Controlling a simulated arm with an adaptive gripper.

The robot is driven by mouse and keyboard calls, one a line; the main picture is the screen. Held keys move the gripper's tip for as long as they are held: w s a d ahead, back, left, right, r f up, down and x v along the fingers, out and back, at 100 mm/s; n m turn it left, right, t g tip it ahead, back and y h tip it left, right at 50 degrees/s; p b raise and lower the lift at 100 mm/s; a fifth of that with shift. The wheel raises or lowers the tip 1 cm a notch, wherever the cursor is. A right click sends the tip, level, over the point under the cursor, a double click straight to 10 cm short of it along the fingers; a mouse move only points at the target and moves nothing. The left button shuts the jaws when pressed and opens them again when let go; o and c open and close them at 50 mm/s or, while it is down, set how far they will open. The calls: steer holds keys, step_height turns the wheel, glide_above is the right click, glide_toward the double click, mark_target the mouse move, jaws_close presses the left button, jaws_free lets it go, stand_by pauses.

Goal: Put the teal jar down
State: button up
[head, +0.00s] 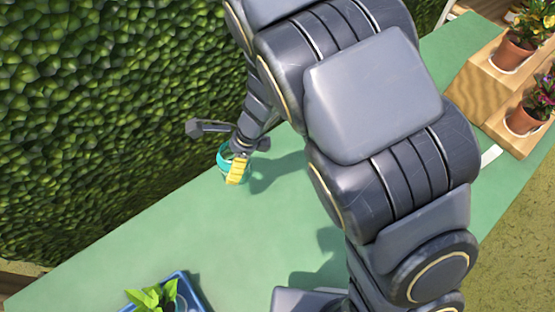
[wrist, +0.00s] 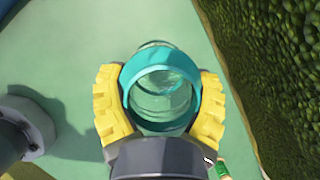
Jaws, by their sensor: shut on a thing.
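The teal jar (wrist: 163,92) is clear glass with a teal rim band and sits between the two yellow finger pads of my gripper (wrist: 160,105) in the wrist view. My gripper is shut on it, one pad on each side of the rim. In the head view the jar (head: 225,156) shows at the far end of my arm, partly hidden by my gripper (head: 238,168). It is over the green table (head: 150,225), close to the hedge side. I cannot tell whether its base touches the table.
A leafy green hedge (head: 90,110) runs along the table's left edge. A blue tray (head: 190,288) with a leafy plant (head: 153,297) is at the front. Wooden steps (head: 480,95) with potted plants (head: 515,48) stand at the right.

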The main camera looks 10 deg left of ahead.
steer(key=w+d+f+m+t, duration=0.2)
steer(key=w+d+m, duration=0.4)
steer(key=w+d, duration=0.4)
steer(key=shift+d+f, duration=0.2)
steer(key=shift+f, duration=1.7)
steer(key=shift+d+f, duration=0.2)
steer(key=shift+f, duration=1.7)
steer(key=o, duration=1.1)
steer(key=shift+f, duration=0.15)
steer(key=shift+o, duration=0.2)
